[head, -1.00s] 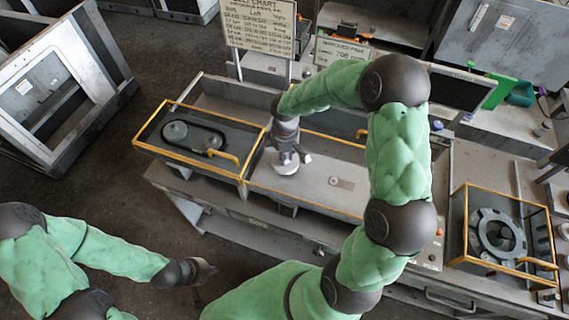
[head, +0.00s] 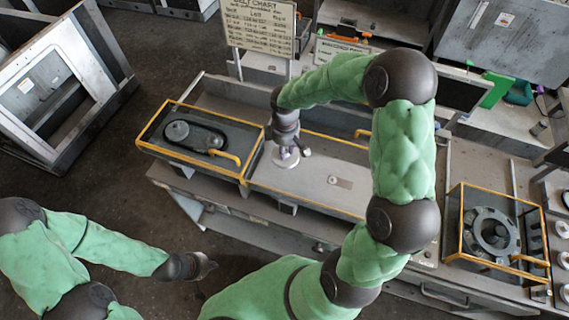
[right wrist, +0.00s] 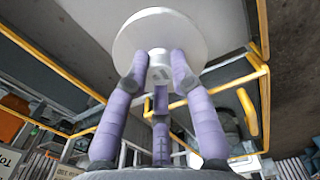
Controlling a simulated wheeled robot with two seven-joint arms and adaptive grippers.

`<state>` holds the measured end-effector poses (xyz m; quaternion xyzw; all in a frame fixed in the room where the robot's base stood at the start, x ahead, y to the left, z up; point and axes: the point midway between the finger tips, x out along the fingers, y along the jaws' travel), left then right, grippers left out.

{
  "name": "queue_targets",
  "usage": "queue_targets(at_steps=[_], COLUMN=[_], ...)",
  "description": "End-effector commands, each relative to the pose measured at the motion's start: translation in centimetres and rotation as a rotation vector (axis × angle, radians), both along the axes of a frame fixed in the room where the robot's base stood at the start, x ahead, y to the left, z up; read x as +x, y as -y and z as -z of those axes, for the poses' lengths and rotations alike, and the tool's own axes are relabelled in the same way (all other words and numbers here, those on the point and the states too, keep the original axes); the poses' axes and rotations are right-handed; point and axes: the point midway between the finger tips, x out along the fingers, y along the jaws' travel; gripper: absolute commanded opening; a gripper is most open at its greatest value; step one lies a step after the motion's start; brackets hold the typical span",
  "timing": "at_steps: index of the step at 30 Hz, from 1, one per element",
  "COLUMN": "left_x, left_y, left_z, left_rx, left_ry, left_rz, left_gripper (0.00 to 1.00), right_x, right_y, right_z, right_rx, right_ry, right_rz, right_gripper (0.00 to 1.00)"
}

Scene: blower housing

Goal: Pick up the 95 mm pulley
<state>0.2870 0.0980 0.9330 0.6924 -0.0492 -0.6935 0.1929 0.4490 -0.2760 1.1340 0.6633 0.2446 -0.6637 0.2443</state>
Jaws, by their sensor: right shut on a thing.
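A pale grey flanged pulley (head: 286,160) is under my right gripper (head: 289,150) at the middle of the bench in the head view. In the right wrist view the pulley (right wrist: 165,27) shows as a wide round disc with a small hub, and the fingers of my right gripper (right wrist: 162,72) are closed around that hub. No size marking on it is readable. Whether it touches the bench surface I cannot tell. My left gripper (head: 206,266) hangs over the floor in front of the bench, away from the pulley; its fingers are too small to read.
A yellow-edged guarded box (head: 245,168) with a belt and pulley inside stands left of the right gripper. Another yellow-framed box (head: 464,215) with a large ring stands at the right. A belt chart sign (head: 258,22) rises behind.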

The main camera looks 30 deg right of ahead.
Motion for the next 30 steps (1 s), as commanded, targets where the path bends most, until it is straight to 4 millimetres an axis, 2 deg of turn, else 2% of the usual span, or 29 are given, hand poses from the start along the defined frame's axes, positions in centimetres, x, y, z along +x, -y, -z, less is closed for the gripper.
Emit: queue_targets(at_steps=[30], left_x=[0.0], left_y=[0.0], left_z=[-0.2], left_rx=[0.000], left_ry=[0.000], left_rz=[0.000], left_gripper=[0.00], right_x=[-7.0], right_y=[-4.3], right_z=[-1.9], right_rx=[0.000], right_ry=[0.001], right_rz=[-0.001], right_gripper=[0.00])
